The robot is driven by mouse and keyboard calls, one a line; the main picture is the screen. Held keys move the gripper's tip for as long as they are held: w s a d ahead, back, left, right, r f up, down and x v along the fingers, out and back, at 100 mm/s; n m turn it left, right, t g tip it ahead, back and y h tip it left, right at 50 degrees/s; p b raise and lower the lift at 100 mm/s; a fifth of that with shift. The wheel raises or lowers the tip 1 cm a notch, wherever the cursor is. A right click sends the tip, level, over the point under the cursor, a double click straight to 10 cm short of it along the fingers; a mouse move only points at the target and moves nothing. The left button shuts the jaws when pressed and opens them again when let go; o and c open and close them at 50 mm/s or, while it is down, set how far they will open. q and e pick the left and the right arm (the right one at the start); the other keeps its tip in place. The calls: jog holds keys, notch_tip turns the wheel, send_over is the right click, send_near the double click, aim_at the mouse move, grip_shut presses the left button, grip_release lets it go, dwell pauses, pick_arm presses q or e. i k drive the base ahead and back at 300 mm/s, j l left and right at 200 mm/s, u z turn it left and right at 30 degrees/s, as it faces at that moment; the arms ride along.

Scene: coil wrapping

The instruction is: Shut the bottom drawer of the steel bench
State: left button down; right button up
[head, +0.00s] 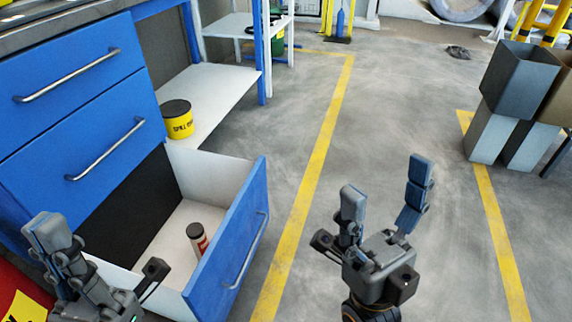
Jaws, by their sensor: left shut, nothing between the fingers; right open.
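The steel bench (75,105) has blue drawer fronts with silver handles at the left. Its bottom drawer (222,243) is pulled out, its blue front facing right and its white inside visible. The drawer's handle (247,250) is on the outer face of that front. My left gripper (52,237) is shut and empty at the lower left, overlapping the drawer's near side in the picture; I cannot tell whether it touches. My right gripper (384,190) is open and empty over the floor, to the right of the drawer front and apart from it.
A small cylinder (197,238) with a dark cap stands in the drawer. A yellow tub (178,120) sits on the white lower shelf (215,90) behind it. Grey bins (515,85) stand at the right. The yellow-lined floor between is clear.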

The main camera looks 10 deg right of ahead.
aim_at(226, 195)
jog(key=i+l, duration=0.2)
jog(key=l, duration=0.25)
jog(key=i+l+z, duration=0.15)
jog(key=l, duration=0.3)
jog(key=i+l, duration=0.25)
jog(key=l, duration=0.15)
jog(key=z, duration=0.05)
